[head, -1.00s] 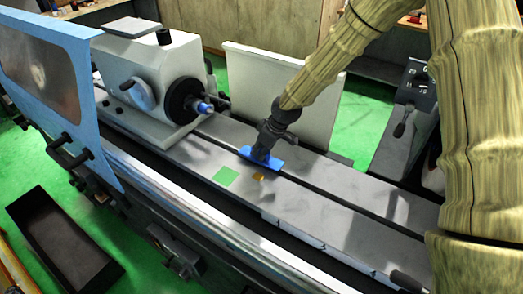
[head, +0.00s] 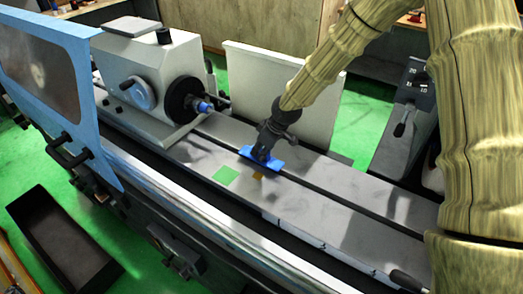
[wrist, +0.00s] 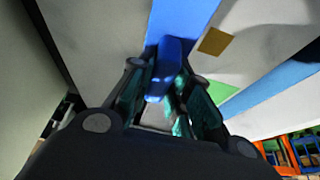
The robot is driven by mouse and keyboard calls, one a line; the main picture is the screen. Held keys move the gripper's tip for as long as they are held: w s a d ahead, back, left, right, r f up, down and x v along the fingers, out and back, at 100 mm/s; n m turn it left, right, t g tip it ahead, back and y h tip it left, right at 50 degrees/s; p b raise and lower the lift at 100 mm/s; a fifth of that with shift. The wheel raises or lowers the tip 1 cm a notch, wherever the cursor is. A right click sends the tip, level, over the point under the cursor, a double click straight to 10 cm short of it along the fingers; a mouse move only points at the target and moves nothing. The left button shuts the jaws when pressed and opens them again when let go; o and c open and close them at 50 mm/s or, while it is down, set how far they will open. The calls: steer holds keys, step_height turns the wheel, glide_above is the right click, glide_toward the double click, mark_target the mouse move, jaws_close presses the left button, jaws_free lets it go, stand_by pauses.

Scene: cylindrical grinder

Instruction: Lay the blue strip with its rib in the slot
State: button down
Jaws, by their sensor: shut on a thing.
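The blue strip (head: 276,165) is in my gripper (head: 262,153), at the grey machine table. A dark groove (wrist: 48,45) runs left of the strip there.
A green square (head: 226,175) and a small orange-brown square (head: 258,177) lie on the table in front of the strip. The headstock with its black chuck (head: 185,99) stands to the left. A pale upright panel (head: 270,85) stands behind. The table to the right is clear.

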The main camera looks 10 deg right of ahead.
steer(key=shift+f+b, duration=0.5)
steer(key=shift+f, duration=0.6)
steer(key=c, duration=1.3)
jaws_free()
steer(key=shift+o, duration=0.2)
steer(key=shift+r, duration=0.1)
steer(key=v, duration=1.1)
steer(key=shift+r, duration=0.4)
steer(key=shift+d, duration=0.1)
